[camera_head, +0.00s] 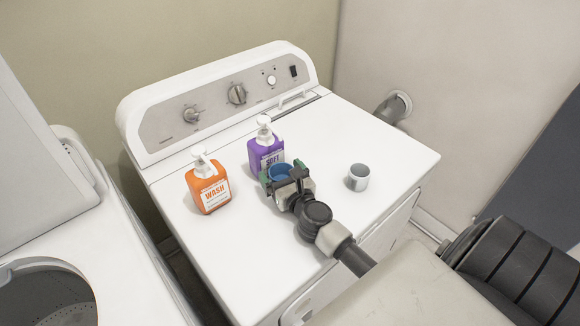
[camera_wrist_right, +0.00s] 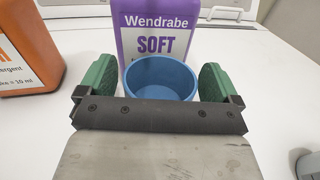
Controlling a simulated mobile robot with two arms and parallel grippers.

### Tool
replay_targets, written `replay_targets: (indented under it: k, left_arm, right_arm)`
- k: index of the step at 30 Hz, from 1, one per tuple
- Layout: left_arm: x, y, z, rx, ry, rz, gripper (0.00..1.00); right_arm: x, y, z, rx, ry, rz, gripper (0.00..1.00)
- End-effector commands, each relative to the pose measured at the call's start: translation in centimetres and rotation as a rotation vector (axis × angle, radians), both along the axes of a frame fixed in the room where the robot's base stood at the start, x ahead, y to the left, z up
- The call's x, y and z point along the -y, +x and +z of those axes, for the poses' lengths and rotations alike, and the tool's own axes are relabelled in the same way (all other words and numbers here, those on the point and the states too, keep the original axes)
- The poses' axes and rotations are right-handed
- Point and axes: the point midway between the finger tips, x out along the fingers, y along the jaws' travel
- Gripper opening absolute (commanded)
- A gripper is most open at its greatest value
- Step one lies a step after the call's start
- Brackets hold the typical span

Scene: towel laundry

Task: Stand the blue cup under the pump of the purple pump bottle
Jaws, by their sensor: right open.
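The blue cup (camera_head: 281,171) stands upright on the white machine top, just in front of the purple pump bottle (camera_head: 264,148). In the right wrist view the blue cup (camera_wrist_right: 160,78) shows close before the purple bottle's label (camera_wrist_right: 157,35). The bottle's white pump head (camera_head: 263,121) shows in the head view; it is cut off in the wrist view. My right gripper (camera_head: 281,178) is open, with its green finger pads (camera_wrist_right: 155,86) on either side of the cup. A small gap shows beside the cup. My left gripper is not in view.
An orange WASH pump bottle (camera_head: 208,187) stands to the left of the purple bottle. A grey-white cup (camera_head: 358,177) stands to the right of my gripper. The machine top (camera_head: 370,135) is clear at the right. An open-topped washer (camera_head: 110,265) is at the left.

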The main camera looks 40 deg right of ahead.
Motion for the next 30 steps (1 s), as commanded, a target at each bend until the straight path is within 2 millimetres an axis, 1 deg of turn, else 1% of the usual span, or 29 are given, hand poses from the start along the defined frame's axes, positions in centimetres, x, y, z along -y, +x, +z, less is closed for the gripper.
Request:
replay_targets:
  k: [5, 12, 15, 18, 21, 24, 30]
  left_arm:
    - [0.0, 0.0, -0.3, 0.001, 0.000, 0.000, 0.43]
    - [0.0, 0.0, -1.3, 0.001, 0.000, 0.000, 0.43]
    - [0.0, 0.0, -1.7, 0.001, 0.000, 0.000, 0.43]
    - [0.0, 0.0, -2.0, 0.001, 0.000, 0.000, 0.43]
    - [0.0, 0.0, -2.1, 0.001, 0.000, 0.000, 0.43]
    - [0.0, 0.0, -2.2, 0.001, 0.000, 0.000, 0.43]
    - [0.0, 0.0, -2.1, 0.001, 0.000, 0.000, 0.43]
  right_arm:
    - [-0.4, -2.8, -0.3, -0.003, 0.001, 0.000, 0.94]
    - [-1.2, -7.8, -0.4, -0.003, 0.000, 0.000, 0.94]
    - [-1.5, -9.5, -0.4, -0.003, 0.001, 0.000, 0.94]
    - [-1.7, -10.7, -0.3, -0.002, 0.000, 0.000, 0.94]
    - [-1.7, -11.4, -0.2, -0.001, 0.000, -0.001, 0.94]
    - [-1.8, -11.8, -0.1, 0.000, 0.000, 0.000, 0.94]
    - [-1.8, -11.8, 0.0, 0.000, 0.000, 0.000, 0.94]
